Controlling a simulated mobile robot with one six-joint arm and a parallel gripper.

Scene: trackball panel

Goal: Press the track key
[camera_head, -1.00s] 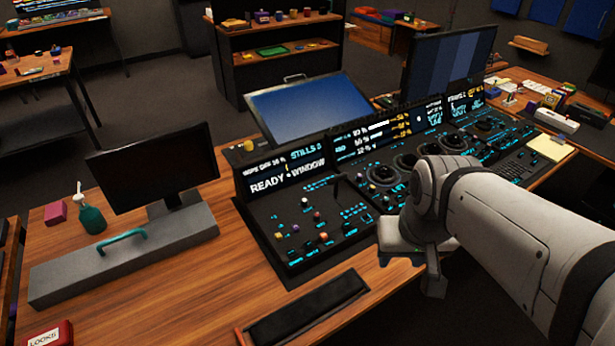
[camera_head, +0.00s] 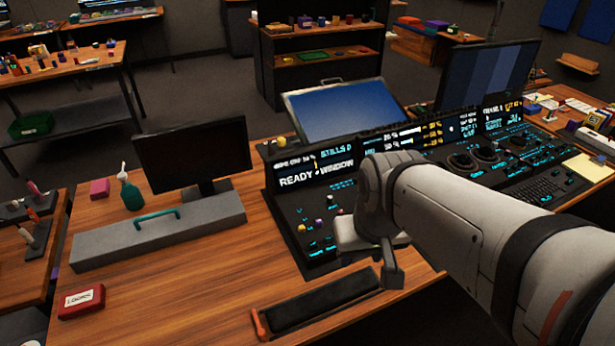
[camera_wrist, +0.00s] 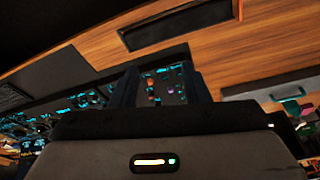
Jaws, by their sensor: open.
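The control panel (camera_head: 312,235) is a dark console with glowing cyan legends, coloured knobs and trackballs; it also shows in the wrist view (camera_wrist: 172,84). Its upright display (camera_head: 316,176) reads "READY" and "WINDOW". I cannot tell which key is the track key, as the legends are too small to read. My gripper (camera_head: 390,268) is over the front of the panel's left section and hides part of it. In the wrist view my gripper (camera_wrist: 160,62) is open and empty, with several knobs and lit keys seen between its fingers. I see no contact with the panel.
A dark monitor (camera_head: 192,155) and a grey box with a teal handle (camera_head: 158,228) stand left of the panel. A black padded strip (camera_head: 322,301) lies along the desk's front. A blue screen (camera_head: 345,112) rises behind. Bare wood (camera_head: 190,290) lies front left.

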